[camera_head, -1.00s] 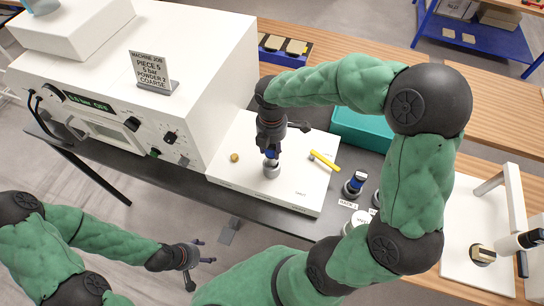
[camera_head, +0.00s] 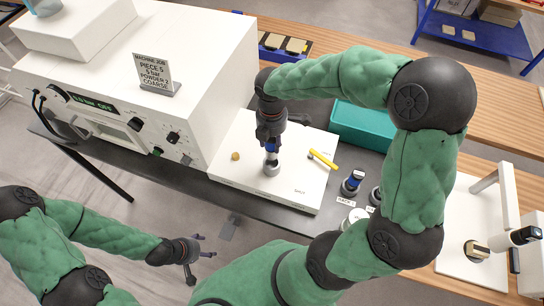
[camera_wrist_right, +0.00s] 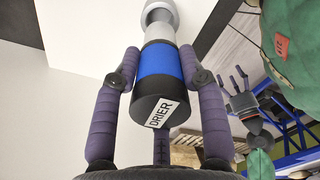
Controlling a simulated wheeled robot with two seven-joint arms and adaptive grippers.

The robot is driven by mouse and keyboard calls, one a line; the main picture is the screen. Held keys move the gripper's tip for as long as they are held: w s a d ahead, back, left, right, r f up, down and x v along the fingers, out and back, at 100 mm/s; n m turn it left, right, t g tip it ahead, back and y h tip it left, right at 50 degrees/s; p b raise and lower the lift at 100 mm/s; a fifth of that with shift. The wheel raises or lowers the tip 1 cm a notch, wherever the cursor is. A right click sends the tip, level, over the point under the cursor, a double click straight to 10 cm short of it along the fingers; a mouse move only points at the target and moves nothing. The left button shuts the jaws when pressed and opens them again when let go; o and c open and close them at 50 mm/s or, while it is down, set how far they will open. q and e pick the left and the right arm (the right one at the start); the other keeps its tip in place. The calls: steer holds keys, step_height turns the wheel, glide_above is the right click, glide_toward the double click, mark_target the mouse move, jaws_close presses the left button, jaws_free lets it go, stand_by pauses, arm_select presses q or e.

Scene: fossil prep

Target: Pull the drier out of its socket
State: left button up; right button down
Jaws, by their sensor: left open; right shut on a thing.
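The drier (camera_wrist_right: 160,72) has a black cap lettered DRIER, a blue band and a silver lower end. My right gripper (camera_wrist_right: 158,62) is shut on it, one finger on each side; it also shows in the head view (camera_head: 270,138). The drier (camera_head: 271,147) stands upright over the grey round socket (camera_head: 271,169) on the white board. Silver shows between the blue band and the socket. I cannot tell whether its lower tip is still inside the socket. My left gripper (camera_head: 205,250) is open and empty, in front of the bench at lower left.
The white machine (camera_head: 205,60) with its dials stands left of the board (camera_head: 235,180). A yellow handle (camera_head: 323,160) and a small orange-brown knob (camera_head: 235,156) are on the board. A teal bin (camera_head: 362,126) is behind at right. Another blue-topped part (camera_head: 353,182) stands right of the board.

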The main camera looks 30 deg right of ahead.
stand_by(0.3)
step_height(320, 180, up, 5)
steer(key=p, duration=0.4)
stand_by(0.5)
